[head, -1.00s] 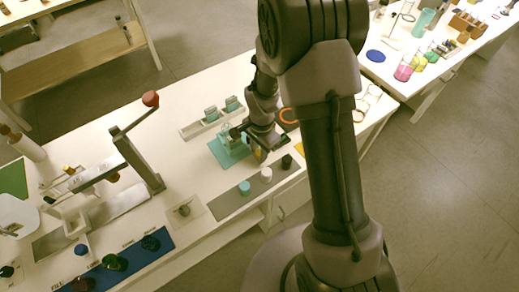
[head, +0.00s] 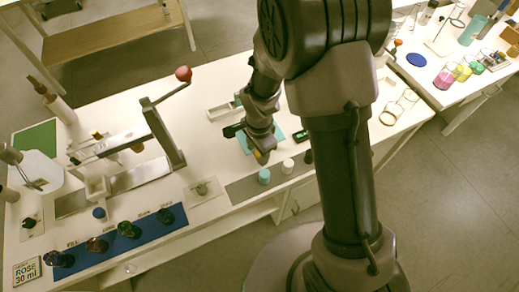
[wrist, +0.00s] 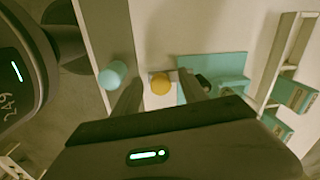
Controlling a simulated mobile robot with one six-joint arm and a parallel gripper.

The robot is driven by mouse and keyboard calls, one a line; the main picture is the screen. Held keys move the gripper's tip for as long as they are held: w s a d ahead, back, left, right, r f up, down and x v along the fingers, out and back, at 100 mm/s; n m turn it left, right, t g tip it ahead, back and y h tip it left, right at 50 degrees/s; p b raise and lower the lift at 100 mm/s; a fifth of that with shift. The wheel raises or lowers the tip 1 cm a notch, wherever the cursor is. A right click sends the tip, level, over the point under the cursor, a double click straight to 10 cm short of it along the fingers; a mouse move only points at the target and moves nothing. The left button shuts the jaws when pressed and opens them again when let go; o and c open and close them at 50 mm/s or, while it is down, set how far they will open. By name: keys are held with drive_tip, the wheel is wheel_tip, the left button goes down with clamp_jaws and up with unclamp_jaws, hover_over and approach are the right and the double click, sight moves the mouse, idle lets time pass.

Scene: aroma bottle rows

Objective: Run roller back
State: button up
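The bench device with a crank arm (head: 160,125) and red knob (head: 183,74) stands left of my gripper in the head view. I cannot tell which of its parts is the roller; a long grey bed plate (head: 140,178) lies at its base. My gripper (head: 261,157) is apart from it, low over the bench by a teal mat. In the wrist view my gripper (wrist: 160,92) has its fingers spread. A round yellow-orange piece (wrist: 160,84) shows between them, with visible gaps on both sides.
A grey strip near the front edge bears a teal cap (head: 264,176) and a white cap (head: 288,166). A blue rack (head: 125,235) with several dark bottles lies front left. A teal mat (wrist: 215,68) and a white tray (wrist: 283,58) are close to my gripper.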

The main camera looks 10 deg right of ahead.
drive_tip(key=shift+d, duration=0.1)
wheel_tip(320, 180, up, 17)
drive_tip(key=p, duration=0.6)
drive_tip(key=shift+s+d+r+p, duration=0.2)
drive_tip(key=shift+s+p, duration=0.15)
drive_tip(key=shift+p, duration=0.05)
drive_tip(key=s+d+r+n+t+y+b, duration=0.1)
drive_tip(key=s+d+r+n+t, duration=0.1)
drive_tip(key=s+r+n, duration=0.2)
drive_tip(key=s+d+r+n+t+b, duration=0.1)
drive_tip(key=s+d+r+n+t, duration=0.1)
drive_tip(key=s+r, duration=0.9)
drive_tip(key=shift+s+r+n+t+y, duration=0.2)
drive_tip(key=shift+r+n+t+y, duration=0.2)
drive_tip(key=shift+r+n+t, duration=0.5)
drive_tip(key=shift+d+f+g, duration=0.1)
drive_tip(key=shift+f+g, duration=0.05)
drive_tip(key=shift+g, duration=0.15)
